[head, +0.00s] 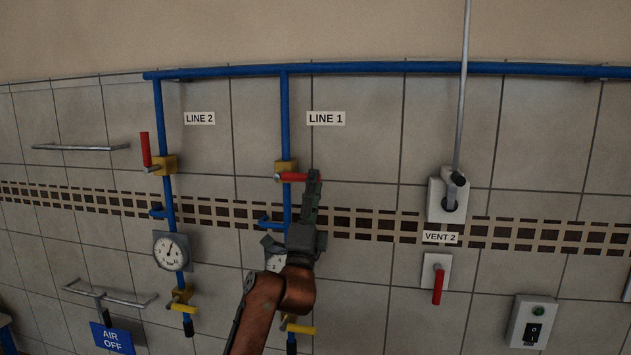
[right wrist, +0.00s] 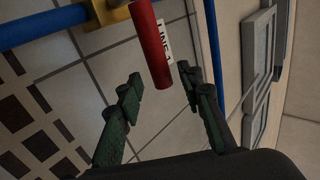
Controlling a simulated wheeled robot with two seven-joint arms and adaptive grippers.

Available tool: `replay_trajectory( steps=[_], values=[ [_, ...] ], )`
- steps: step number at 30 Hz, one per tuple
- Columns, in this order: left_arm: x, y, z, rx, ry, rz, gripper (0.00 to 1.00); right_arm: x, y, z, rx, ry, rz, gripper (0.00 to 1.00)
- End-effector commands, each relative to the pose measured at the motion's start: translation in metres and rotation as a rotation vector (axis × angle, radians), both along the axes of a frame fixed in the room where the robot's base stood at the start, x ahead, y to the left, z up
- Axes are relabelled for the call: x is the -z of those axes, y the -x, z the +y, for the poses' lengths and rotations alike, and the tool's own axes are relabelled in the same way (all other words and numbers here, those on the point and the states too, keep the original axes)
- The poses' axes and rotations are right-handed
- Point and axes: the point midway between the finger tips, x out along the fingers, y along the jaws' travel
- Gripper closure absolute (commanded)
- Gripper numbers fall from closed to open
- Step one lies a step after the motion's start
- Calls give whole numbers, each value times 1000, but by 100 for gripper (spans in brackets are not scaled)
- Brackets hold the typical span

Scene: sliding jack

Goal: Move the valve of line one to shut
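The line one valve has a brass body (head: 286,167) on the blue vertical pipe under the LINE 1 sign (head: 325,118). Its red handle (head: 292,177) lies about level, across the pipe, pointing right. My right gripper (head: 314,176) is at the handle's free end. In the right wrist view the red handle (right wrist: 152,45) comes in from the top, its end between the fingertips of my right gripper (right wrist: 160,83). The fingers are apart, with a gap showing on each side of the handle. My left gripper is not in view.
The line two valve's red handle (head: 146,149) stands upright at left. A gauge (head: 275,257) and a lower yellow handle (head: 300,329) on line one are partly behind my arm. Right are a grey rod (head: 462,90), VENT 2's red handle (head: 438,287) and a switch box (head: 532,322).

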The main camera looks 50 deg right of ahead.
Motion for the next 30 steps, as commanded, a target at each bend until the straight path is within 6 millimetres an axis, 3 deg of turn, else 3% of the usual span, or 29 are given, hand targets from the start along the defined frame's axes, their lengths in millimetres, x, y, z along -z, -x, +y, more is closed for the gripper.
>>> replay_trajectory(
  steps=[6,13,30],
  values=[
    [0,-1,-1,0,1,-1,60,36,15,29,-2,-2,2,66],
    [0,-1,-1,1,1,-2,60,62,29,52,-1,-1,2,66],
    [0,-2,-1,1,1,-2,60,70,33,60,0,-1,2,66]
  ],
)
